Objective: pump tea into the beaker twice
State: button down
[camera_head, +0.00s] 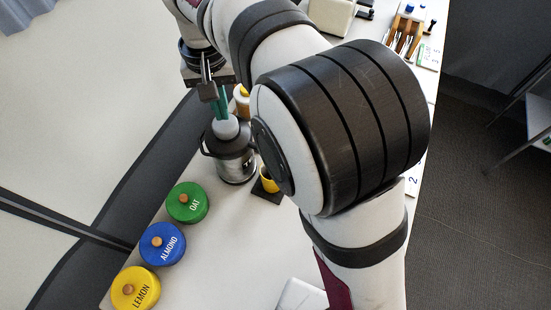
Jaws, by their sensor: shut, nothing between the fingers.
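A metal tea dispenser (234,165) with a dark collar and a pale domed pump top (226,130) stands upright on the table. My gripper (220,112) is directly above the pump top, pointing down, with its teal fingers together and nothing between them. I cannot tell whether the fingertips touch the pump top. A small yellow cup (269,181), likely the beaker, stands on a dark square pad (262,194) right of the dispenser. Its contents cannot be made out. My arm hides part of the area right of it.
Three round lidded tins, green OAT (187,203), blue ALMOND (162,245) and yellow LEMON (135,289), line the table's left edge. A white-and-yellow container (242,96) stands behind my gripper. A wooden rack (406,32) is at the far right. Bare table lies right of the tins.

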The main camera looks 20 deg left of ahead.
jog(key=shift+r, duration=0.1)
notch_tip(320, 180, up, 6)
jog(key=shift+f, duration=0.1)
dwell(0.3)
jog(key=d+r+m, duration=0.1)
jog(key=d+m, duration=0.4)
jog(key=d, duration=1.4)
jog(key=s+d+f+m+y, duration=0.1)
jog(key=s+d+f+m, duration=0.5)
jog(key=s+d, duration=0.6)
jog(key=shift+s+d+f+m+y, duration=0.3)
jog(key=shift+s+f+y, duration=0.1)
jog(key=shift+s+f, duration=0.4)
